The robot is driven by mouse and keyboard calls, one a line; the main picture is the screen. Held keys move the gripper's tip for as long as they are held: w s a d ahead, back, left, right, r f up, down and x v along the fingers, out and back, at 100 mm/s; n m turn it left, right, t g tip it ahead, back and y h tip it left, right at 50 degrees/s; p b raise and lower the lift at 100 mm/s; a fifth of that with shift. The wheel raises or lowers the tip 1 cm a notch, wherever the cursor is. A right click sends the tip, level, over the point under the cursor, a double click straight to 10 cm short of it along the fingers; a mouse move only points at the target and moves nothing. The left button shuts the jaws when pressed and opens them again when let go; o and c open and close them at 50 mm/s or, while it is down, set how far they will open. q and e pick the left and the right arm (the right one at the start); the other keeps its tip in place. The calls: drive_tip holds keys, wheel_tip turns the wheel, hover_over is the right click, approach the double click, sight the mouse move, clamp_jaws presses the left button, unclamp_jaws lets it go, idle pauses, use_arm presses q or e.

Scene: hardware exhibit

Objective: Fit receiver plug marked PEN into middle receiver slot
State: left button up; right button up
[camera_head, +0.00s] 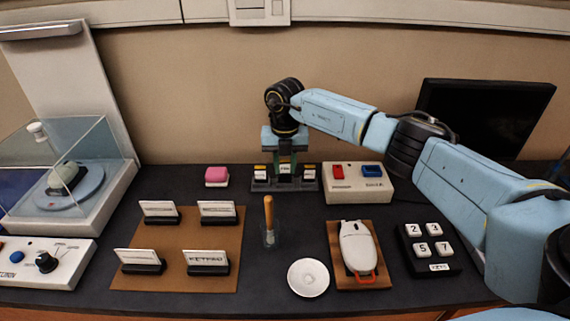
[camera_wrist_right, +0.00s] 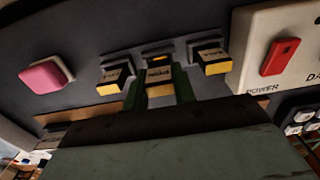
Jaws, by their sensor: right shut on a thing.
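The dark receiver base (camera_head: 258,187) stands at the back middle of the counter, with three slots in a row. My right gripper (camera_head: 285,160) points down over the middle slot. It is shut on the middle receiver plug (camera_wrist_right: 158,76), a white-labelled block with yellow and black bands, between its green fingers. The label is too small to read surely. The plug is upright at the middle slot; I cannot tell how deep it sits. A left plug (camera_wrist_right: 115,78) and a right plug (camera_wrist_right: 213,62) stand in the outer slots. My left gripper is out of view.
A pink block (camera_head: 216,175) is left of the base. A power box (camera_head: 357,190) with red and blue switches stands close on its right. In front are card holders on a brown mat (camera_head: 190,243), a glass with a wooden handle (camera_head: 268,225), a white dish (camera_head: 308,277) and a keypad (camera_head: 428,250).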

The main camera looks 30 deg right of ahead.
drive_tip(key=shift+f+b, duration=0.45)
drive_tip(key=shift+f, duration=0.55)
idle(0.4)
drive_tip(key=o, duration=1)
drive_tip(key=shift+o, duration=0.3)
drive_tip(key=o, duration=0.4)
drive_tip(key=shift+o, duration=0.2)
